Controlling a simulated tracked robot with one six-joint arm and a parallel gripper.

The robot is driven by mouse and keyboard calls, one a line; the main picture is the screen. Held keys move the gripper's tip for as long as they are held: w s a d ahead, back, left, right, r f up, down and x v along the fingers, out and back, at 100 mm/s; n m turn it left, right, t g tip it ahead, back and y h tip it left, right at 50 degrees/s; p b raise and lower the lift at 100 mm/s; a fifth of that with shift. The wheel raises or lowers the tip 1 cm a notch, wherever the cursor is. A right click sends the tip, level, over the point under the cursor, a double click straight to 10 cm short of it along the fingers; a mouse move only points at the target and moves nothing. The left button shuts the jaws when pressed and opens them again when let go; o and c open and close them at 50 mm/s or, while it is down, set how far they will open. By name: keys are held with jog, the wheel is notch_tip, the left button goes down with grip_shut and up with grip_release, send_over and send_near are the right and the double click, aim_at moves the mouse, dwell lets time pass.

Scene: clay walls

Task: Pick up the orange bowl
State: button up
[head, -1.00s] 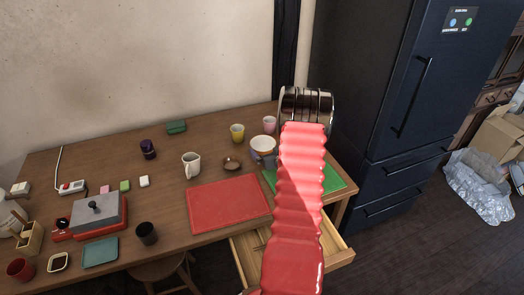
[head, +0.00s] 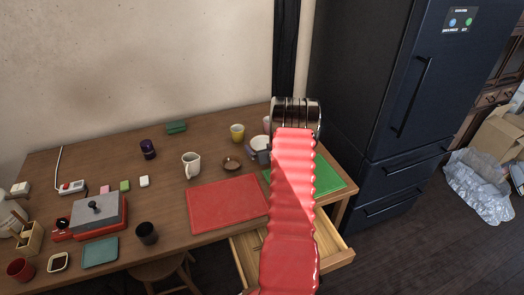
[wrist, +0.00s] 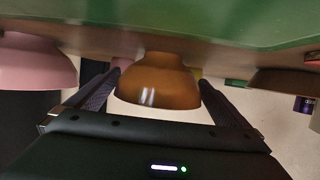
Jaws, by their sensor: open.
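The orange bowl (wrist: 158,80) appears in the middle of the wrist view, which shows the scene upside down. Its glossy outside lies between the two dark fingers of my gripper (wrist: 158,86). The fingers are apart, one on each side of the bowl; I cannot tell whether they touch it. In the head view, a pale bowl interior (head: 259,142) shows beside my red arm, partly hidden by my gripper (head: 264,157).
A pink vessel (wrist: 35,65) and a brown bowl (wrist: 283,82) flank the orange bowl in the wrist view. A yellow cup (head: 237,132), a white mug (head: 191,164), a red mat (head: 225,202) and a green mat (head: 335,180) are nearby. A drawer (head: 335,258) stands open.

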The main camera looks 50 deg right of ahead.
dwell(0.5)
jog(key=c, duration=1)
jog(key=shift+r, duration=0.1)
jog(key=shift+r, duration=4.95)
